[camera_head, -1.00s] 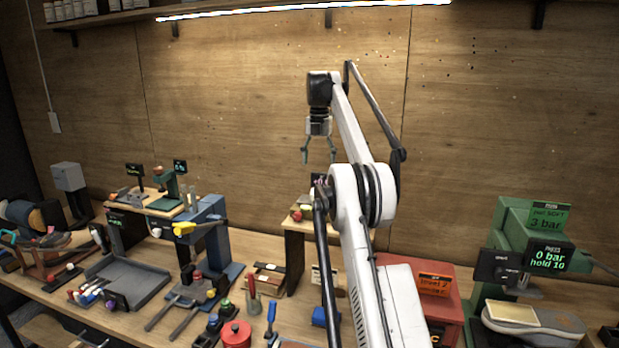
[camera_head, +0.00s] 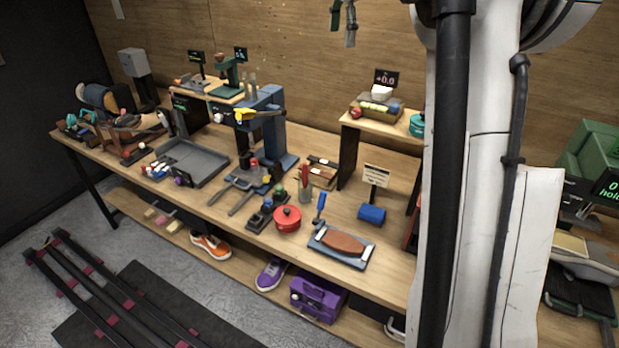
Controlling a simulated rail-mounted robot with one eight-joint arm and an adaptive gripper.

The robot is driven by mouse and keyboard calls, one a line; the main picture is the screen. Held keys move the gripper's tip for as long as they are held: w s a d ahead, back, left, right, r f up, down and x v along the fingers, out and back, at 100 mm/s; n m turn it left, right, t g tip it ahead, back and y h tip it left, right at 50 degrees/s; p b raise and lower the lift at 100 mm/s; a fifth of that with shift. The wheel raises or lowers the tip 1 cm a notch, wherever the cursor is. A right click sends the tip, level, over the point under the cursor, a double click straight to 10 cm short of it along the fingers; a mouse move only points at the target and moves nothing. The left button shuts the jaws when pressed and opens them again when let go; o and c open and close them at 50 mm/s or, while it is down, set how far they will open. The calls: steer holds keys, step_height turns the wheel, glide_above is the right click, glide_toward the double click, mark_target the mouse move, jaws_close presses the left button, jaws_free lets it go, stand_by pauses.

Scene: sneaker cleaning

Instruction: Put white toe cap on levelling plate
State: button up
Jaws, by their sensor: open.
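A small white piece (camera_head: 381,92), which may be the white toe cap, sits on a low tan and yellow block on the raised wooden shelf at centre right. A dark display reading +0.0 stands just behind it. This block (camera_head: 368,108) may be the levelling plate; I cannot tell for sure. My gripper (camera_head: 343,30) hangs at the top edge, above and left of the white piece in the picture. Its fingers are apart with nothing visible between them, and its upper part is out of frame.
The raised shelf (camera_head: 400,139) also holds a red item and a teal round item (camera_head: 417,125). Below are a blue block (camera_head: 371,214), a red pot (camera_head: 287,219) and a board with a brown sole shape (camera_head: 344,243). A grey tray (camera_head: 190,163) lies left. My arm hides the right.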

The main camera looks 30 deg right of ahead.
steer(key=s+a+f+m+t, duration=0.35)
steer(key=s+a+m, duration=0.45)
steer(key=s+a, duration=0.9)
steer(key=s+a+f+m, duration=0.4)
steer(key=s+a+f, duration=0.1)
steer(key=s+f, duration=0.3)
steer(key=s+a+f+m+t, duration=0.1)
steer(key=s+a+f+m, duration=0.3)
steer(key=s+f, duration=0.5)
steer(key=shift+s+a+m+y, duration=0.3)
steer(key=shift+s+a+y, duration=0.1)
steer(key=shift+s+a, duration=0.45)
steer(key=shift+f+t, duration=0.1)
steer(key=shift+t, duration=0.15)
step_height(320, 180, down, 13)
steer(key=b, duration=1.3)
steer(key=shift+r, duration=0.2)
